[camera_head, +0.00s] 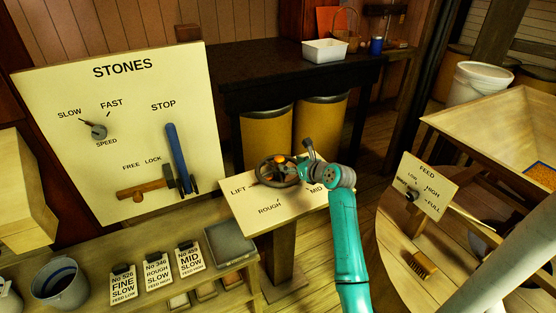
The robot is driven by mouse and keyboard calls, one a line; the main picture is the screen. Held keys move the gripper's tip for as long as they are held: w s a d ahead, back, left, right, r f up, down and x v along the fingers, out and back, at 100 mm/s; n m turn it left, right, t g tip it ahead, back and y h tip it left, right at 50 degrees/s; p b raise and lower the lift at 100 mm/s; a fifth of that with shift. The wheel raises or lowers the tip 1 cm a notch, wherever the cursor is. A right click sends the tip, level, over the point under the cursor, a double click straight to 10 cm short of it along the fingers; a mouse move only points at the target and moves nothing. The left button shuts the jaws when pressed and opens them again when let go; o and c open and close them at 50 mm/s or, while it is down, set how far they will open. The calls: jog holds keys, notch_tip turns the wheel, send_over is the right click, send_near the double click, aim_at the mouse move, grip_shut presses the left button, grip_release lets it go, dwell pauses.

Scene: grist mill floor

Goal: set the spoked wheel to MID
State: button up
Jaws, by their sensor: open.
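The spoked wheel (261,178) is dark with an orange part near its top, and it sits on a tilted cream panel (289,216) in the middle of the head view. The panel reads LIFT at left, ROUGH at the bottom and MID at right. I cannot tell which label the wheel is set to. My gripper (307,152) is at the wheel's right side, close to its rim. It is open; whether it touches the wheel cannot be told. My teal arm and wrist hide the panel's right part.
A STONES board (115,75) with a speed knob, a blue lever and a wooden-handled lever stands at left. A low bench (222,285) holds order cards and a bucket (60,283). A FEED panel (427,184) and wooden hopper (478,118) are at right. A dark table (270,68) stands behind.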

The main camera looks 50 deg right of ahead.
aim_at(282, 161)
jog(key=x, duration=0.8)
jog(key=shift+w+d+f, duration=0.1)
jog(key=shift+w, duration=0.15)
grip_shut()
